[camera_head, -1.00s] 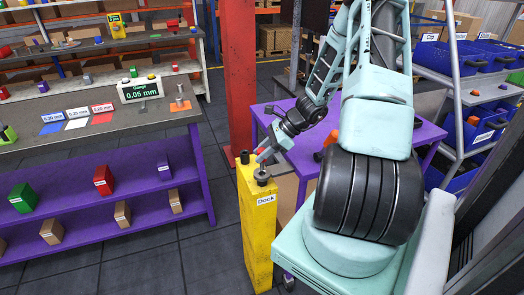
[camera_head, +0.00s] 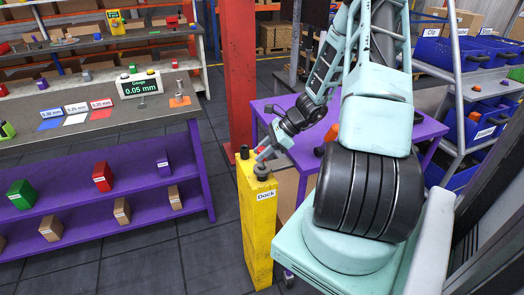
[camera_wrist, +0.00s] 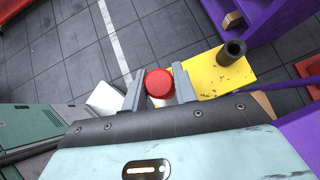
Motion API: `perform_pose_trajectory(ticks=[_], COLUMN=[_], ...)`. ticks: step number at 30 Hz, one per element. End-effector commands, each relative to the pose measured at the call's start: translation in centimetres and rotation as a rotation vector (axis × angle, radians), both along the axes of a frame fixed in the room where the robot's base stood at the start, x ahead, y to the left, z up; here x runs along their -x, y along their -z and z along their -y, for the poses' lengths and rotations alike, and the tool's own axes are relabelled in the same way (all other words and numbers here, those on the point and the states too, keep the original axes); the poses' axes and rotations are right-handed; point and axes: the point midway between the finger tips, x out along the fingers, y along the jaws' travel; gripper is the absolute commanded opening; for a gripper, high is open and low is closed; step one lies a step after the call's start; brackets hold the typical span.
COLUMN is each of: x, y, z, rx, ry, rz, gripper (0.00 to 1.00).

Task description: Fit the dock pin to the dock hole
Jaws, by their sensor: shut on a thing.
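The yellow dock post (camera_head: 257,235) stands upright with a "Dock" label. A dark upright cylinder (camera_head: 244,157) stands at its left back, and a dark round collar (camera_head: 263,172) sits at its front right. My gripper (camera_head: 263,155) is just above this collar, reaching in from the right. In the wrist view it is shut on a red-topped pin (camera_wrist: 159,83), held between the two grey fingers. A dark hollow cylinder (camera_wrist: 232,52) on the yellow dock top shows right of the fingers. The pin's lower end is hidden, so I cannot tell whether it is in a hole.
A purple shelf bench (camera_head: 110,165) with coloured blocks stands to the left, carrying a gauge (camera_head: 139,85) reading 0.05 mm. A red column (camera_head: 237,80) rises behind the dock. A purple table (camera_head: 430,130) and blue bins (camera_head: 445,55) are to the right. Floor left of the dock is clear.

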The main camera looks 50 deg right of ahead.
Motion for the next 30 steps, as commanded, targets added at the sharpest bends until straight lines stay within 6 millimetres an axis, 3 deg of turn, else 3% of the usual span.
perform_pose_trajectory(ticks=[30], x=[0.0], y=[3.0], z=[0.0], rx=[0.000], ry=[0.000], rz=[0.000], gripper=[0.03])
